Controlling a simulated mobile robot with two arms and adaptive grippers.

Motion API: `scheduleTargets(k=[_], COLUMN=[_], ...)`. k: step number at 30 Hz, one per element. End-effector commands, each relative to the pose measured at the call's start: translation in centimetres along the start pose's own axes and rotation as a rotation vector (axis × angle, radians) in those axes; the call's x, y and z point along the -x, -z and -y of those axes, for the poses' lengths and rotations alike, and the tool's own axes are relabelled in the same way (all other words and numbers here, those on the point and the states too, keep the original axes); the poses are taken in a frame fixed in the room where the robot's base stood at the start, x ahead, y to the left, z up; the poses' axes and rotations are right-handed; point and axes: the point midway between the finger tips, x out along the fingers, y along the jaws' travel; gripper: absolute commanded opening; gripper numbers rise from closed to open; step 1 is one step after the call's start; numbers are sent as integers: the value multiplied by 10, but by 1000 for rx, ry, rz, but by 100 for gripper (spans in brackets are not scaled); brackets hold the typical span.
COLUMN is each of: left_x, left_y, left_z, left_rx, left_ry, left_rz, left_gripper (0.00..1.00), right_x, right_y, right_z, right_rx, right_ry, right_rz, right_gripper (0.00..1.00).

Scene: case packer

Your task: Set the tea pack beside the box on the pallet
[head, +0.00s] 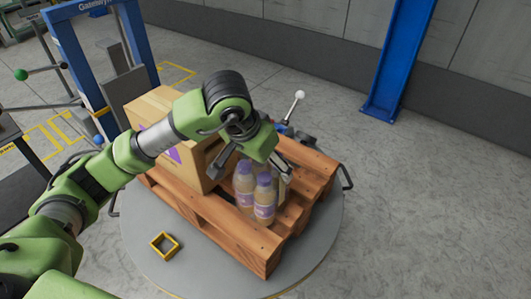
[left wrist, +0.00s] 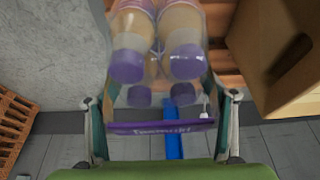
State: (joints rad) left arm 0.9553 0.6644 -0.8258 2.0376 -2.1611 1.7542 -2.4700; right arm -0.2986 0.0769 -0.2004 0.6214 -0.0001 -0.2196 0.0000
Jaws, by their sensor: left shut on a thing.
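The tea pack (head: 264,200) is a clear-wrapped group of bottles with purple caps and labels. In the left wrist view the tea pack (left wrist: 158,65) has a purple strip across its near end. My left gripper (head: 252,178) is shut on the pack from above, one finger on each side. In the left wrist view its fingers (left wrist: 162,118) flank the strip. The cardboard box (head: 163,105) stands on the wooden pallet (head: 258,252), left of the pack with a gap between. The pack is over the pallet; I cannot tell whether its base touches the slats. My right gripper is out of view.
The pallet rests on a round grey turntable (head: 150,275). A small yellow square frame (head: 164,244) lies on it. A white-knobbed lever (head: 296,101) stands behind the pallet. A blue post (head: 398,55) is at the back. Bare slats lie right of the pack.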

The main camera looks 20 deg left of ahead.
Motion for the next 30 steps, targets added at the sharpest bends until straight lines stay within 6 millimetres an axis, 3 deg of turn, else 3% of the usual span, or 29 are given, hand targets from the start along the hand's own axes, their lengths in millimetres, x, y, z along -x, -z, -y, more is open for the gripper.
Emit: scheduleTargets(k=[11, 12, 13, 25, 30], left_x=[-1, -2, -2, 0, 18], left_y=[1, -1, -1, 0, 1], left_z=[0, 0, 0, 0, 0], left_rx=[0, -1, 0, 0, -1], left_ry=[1, 1, 1, 0, 1], left_rz=[-9, -1, -1, -1, -6], left_gripper=[31, 84, 92, 93, 93], right_x=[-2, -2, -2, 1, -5], right_y=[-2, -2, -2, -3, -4], right_z=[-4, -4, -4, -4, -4], right_rx=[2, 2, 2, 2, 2], right_ry=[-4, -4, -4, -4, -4], right_rz=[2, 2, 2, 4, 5], right_gripper=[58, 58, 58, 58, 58])
